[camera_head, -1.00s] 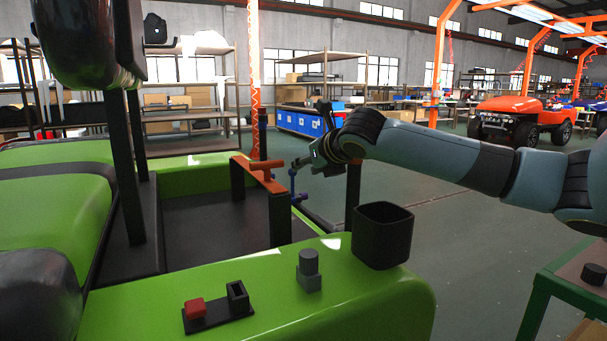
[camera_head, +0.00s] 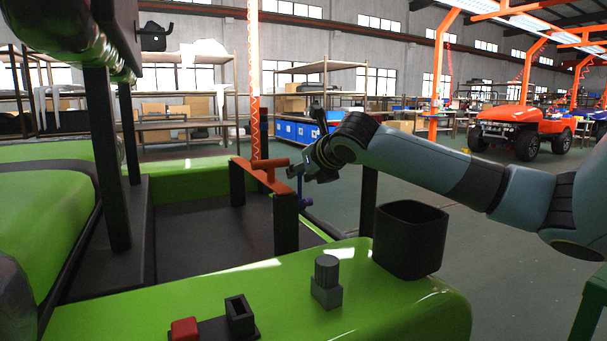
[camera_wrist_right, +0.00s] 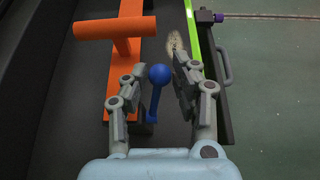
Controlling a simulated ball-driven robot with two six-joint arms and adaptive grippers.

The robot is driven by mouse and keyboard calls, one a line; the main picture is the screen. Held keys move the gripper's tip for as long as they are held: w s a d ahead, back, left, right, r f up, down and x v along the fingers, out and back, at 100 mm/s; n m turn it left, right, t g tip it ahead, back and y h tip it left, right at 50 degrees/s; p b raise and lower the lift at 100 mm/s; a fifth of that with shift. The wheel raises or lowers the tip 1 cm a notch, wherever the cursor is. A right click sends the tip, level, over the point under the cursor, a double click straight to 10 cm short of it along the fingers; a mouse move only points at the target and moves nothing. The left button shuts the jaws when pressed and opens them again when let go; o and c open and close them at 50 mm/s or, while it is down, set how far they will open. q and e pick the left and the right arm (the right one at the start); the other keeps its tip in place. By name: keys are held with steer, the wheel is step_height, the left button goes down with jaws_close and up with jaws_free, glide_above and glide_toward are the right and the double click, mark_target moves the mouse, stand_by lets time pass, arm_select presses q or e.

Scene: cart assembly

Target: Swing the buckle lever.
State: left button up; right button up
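A blue lever with a round ball end (camera_wrist_right: 159,75) stands between the fingers of my right gripper (camera_wrist_right: 152,86) in the right wrist view. The fingers are spread on either side of the ball, with gaps showing. An orange T-shaped handle (camera_wrist_right: 112,26) on an orange bar lies just left of and beyond the fingers. In the head view my right gripper (camera_head: 300,172) is beside the orange handle (camera_head: 268,165) on the green cart's side. Only a small part of the blue lever (camera_head: 301,196) shows there, below the gripper. My left gripper is not in view.
A black open bin (camera_head: 408,240), a grey knob (camera_head: 326,275) and a red button (camera_head: 185,329) sit on the green cart body (camera_head: 270,285). Dark posts stand near my right arm. Open floor lies beyond.

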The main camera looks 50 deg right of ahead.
steer(key=shift+s+a+r, duration=0.1)
steer(key=shift+s+r, duration=0.15)
steer(key=shift+r, duration=0.05)
steer(key=c, duration=0.4)
steer(key=shift+c, duration=0.3)
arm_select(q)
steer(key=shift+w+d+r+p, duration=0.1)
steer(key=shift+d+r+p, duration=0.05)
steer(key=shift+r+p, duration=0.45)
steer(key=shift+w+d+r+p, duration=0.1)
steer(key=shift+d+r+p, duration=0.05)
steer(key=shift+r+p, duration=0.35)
arm_select(e)
steer(key=shift+s+a+r, duration=0.1)
steer(key=shift+s+a, duration=0.05)
steer(key=shift+s, duration=0.35)
steer(key=shift+s+a, duration=0.15)
steer(key=shift+s, duration=0.3)
